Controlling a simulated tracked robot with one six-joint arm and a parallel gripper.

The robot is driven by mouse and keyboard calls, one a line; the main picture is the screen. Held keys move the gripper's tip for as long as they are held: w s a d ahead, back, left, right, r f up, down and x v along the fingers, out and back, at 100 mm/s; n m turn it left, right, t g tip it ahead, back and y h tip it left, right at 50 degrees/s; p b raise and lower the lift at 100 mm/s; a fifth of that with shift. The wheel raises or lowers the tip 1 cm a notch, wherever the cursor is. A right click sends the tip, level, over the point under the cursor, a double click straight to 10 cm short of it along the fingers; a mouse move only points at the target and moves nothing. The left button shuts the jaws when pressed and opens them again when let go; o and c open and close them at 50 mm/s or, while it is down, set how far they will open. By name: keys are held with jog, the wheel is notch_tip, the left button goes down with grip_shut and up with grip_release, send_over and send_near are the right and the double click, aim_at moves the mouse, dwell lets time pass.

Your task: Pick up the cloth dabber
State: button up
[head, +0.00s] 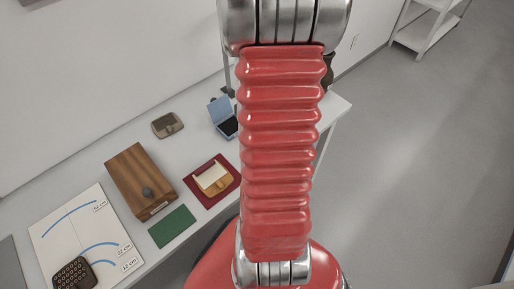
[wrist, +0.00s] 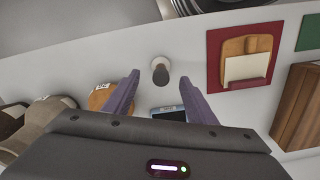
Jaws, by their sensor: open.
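A small upright object with a pale round end and a dark brown part, which looks like the cloth dabber (wrist: 160,66), stands on the white table in the wrist view. My gripper (wrist: 159,76) is open, its two purple-grey fingers spread to the left and right of the dabber in the picture. I see nothing held between the fingers. I cannot tell how far the fingertips are above the dabber. In the head view my red arm covers that part of the table, and neither the gripper nor the dabber shows.
A red mat (wrist: 214,78) with a wooden holder and cream card lies right of the dabber. A tan labelled piece (wrist: 98,99) and grey pieces (wrist: 42,112) lie left. An open blue case (head: 219,108), wooden box (head: 126,168) and green mat (head: 172,226) share the table.

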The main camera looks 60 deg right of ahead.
jog(key=shift+f, duration=0.9)
jog(key=shift+f, duration=0.1)
jog(key=shift+a+f, duration=0.1)
jog(key=shift+f, duration=2.4)
jog(key=shift+c, duration=0.4)
jog(key=c, duration=1)
